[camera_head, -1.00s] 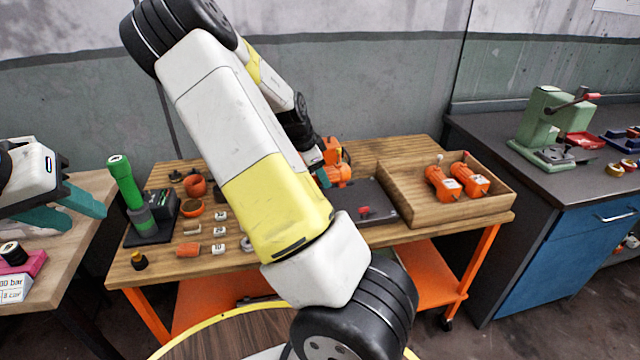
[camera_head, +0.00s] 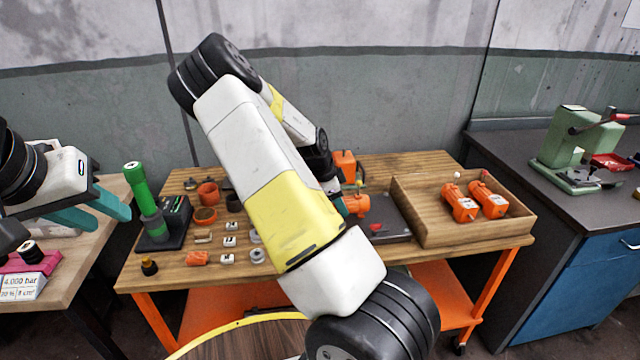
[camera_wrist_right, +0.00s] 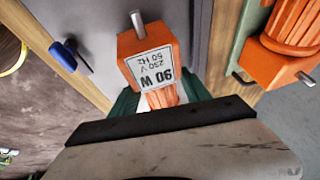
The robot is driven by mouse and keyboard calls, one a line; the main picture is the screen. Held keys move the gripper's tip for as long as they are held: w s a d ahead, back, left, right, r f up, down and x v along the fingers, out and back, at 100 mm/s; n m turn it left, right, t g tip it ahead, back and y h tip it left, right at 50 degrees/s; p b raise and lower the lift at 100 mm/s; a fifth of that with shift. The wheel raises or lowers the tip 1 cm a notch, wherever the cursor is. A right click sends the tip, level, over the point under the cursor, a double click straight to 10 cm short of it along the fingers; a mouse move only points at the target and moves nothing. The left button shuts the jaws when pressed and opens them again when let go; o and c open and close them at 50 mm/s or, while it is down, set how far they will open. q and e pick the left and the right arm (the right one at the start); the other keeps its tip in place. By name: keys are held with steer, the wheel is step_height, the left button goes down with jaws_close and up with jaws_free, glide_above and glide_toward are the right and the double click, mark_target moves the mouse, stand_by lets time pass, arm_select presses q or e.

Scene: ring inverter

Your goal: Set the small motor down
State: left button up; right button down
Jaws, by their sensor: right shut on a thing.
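My right gripper (camera_wrist_right: 158,98) is shut on a small orange motor (camera_wrist_right: 150,52) with a white "90 W" label and a short metal shaft. In the head view the held motor (camera_head: 357,205) is at the back left of a dark grey plate (camera_head: 396,225) on the wooden bench. I cannot tell whether it touches the plate. My right arm hides most of the right gripper there. My left gripper (camera_head: 92,212) has its teal fingers apart and empty, over the left table.
A wooden tray (camera_head: 425,232) at the bench's right holds two orange motors (camera_head: 461,203). Another orange motor (camera_wrist_right: 288,45) is close beside the held one in the wrist view. A green pump (camera_head: 146,205), cups and small parts stand at the bench's left.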

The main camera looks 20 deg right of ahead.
steer(key=shift+f, duration=0.65)
steer(key=c, duration=0.5)
jaws_free()
